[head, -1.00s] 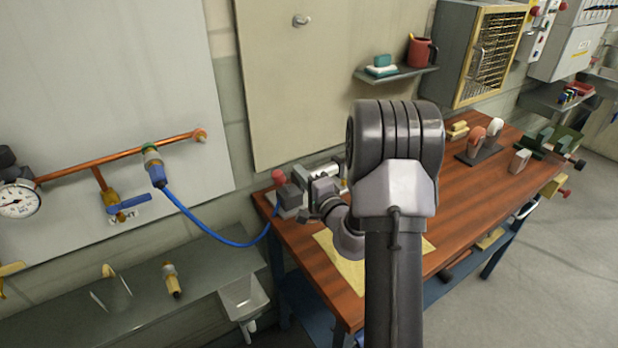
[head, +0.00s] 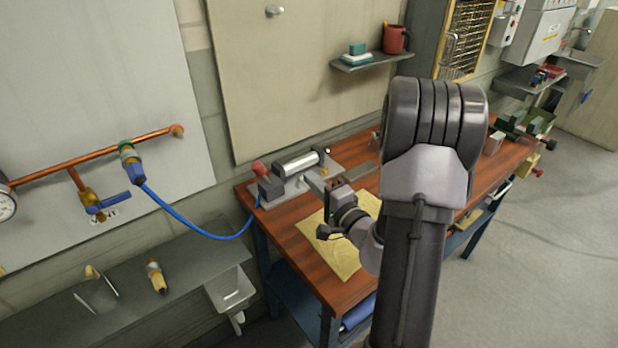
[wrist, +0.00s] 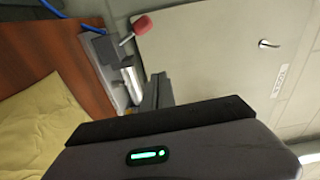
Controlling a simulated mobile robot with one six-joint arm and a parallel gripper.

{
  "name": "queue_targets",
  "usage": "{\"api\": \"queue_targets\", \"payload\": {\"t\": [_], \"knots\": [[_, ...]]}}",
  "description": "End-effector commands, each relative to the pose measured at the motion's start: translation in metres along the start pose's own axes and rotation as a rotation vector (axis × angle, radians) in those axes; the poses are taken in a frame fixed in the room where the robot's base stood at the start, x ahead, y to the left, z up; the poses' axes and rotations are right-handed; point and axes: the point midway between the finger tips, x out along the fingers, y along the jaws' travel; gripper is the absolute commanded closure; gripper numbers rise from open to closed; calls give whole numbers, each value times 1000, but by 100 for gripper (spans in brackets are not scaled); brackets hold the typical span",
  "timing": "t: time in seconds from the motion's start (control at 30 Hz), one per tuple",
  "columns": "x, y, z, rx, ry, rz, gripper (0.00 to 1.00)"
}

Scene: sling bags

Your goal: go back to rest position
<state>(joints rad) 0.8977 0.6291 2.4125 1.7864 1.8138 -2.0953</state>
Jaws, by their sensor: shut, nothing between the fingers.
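My gripper (head: 317,182) is at the end of my bent arm, over the left part of the wooden workbench (head: 285,235). It is shut and empty. In the wrist view its dark fingers (wrist: 155,92) lie close together. In the head view it is in front of a bench fixture with a red knob (head: 259,167) and a silver cylinder (head: 298,163). I cannot tell the exact gap between them. The fixture also shows beyond the fingers in the wrist view (wrist: 131,78). My arm hides part of the bench's middle.
A yellow sheet (head: 335,252) lies flat on the bench below my wrist. A blue hose (head: 190,228) hangs from the copper pipe (head: 80,155) down to the bench. A wall shelf (head: 370,62) holds a red mug (head: 396,39). The floor at right (head: 540,260) is clear.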

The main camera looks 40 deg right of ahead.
Motion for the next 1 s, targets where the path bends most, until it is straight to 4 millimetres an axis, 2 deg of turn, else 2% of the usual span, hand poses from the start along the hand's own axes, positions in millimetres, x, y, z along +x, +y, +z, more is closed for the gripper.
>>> {"api": "queue_targets", "payload": {"t": [0.17,0.23,0.27,0.37,0.4,0.47,0.5,0.53,0.57,0.6,0.63,0.67,0.7,0.77,0.8,0.9,1.0], "knots": [[1,-1,1,0,-5,-1,100],[4,-10,16,8,-55,-6,100],[6,-17,30,15,-101,-7,100],[7,-52,111,45,-364,12,100],[-1,-66,152,51,-497,42,100],[-24,-81,212,42,-696,114,100],[-45,-88,249,18,-823,179,100],[-65,-90,274,-12,-915,240,100],[-88,-91,297,-54,-1001,309,100],[-124,-89,322,-138,-1103,418,100],[-152,-85,335,-225,-1162,510,100],[-179,-79,340,-327,-1194,600,100],[-205,-73,336,-465,-1191,695,100],[-227,-69,321,-655,-1125,781,100],[-234,-71,309,-757,-1061,803,100],[-236,-83,286,-920,-916,790,100],[-234,-91,276,-976,-842,769,100]]}}
